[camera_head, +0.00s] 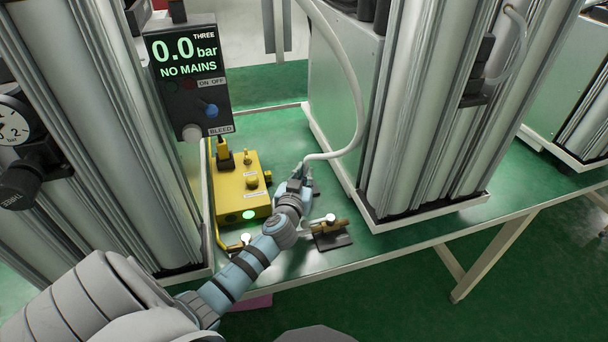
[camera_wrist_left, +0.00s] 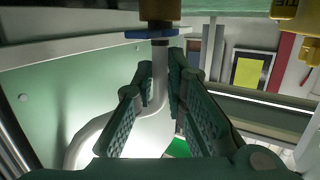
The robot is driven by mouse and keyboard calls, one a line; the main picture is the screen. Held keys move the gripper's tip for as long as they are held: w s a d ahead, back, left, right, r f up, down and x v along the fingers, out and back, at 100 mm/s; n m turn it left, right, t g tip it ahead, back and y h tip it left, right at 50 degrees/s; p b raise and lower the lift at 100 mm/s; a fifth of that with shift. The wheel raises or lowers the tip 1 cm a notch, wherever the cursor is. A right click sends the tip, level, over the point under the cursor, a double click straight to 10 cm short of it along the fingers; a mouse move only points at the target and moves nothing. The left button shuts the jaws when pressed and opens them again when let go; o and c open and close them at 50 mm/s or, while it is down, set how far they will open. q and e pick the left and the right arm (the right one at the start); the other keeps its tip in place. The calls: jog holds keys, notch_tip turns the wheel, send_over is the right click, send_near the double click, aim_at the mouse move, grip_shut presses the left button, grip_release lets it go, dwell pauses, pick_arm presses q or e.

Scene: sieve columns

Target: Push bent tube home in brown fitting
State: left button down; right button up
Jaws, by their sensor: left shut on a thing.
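The bent tube (camera_wrist_left: 159,72) is pale grey and runs straight up between my left fingers in the left wrist view, then curves down to the lower left. My left gripper (camera_wrist_left: 161,68) is shut on it. The tube's upper end meets the blue collar (camera_wrist_left: 150,34) under the brown fitting (camera_wrist_left: 160,11); how deep it sits I cannot tell. In the head view my left gripper (camera_head: 299,184) is at the end of a white hose (camera_head: 357,110), over the green bench. The brown fitting cannot be made out there. My right gripper is not in view.
A yellow box (camera_head: 236,190) with a lit green button stands left of my gripper. A brass valve (camera_head: 328,227) on a dark plate is close to my wrist. Metal columns (camera_head: 410,120) rise on both sides. A panel (camera_head: 187,70) reads 0.0 bar, NO MAINS.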

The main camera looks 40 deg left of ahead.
pick_arm(q)
jog(key=shift+f, duration=0.1)
jog(key=c, duration=1.5)
grip_release()
jog(key=shift+c, duration=0.2)
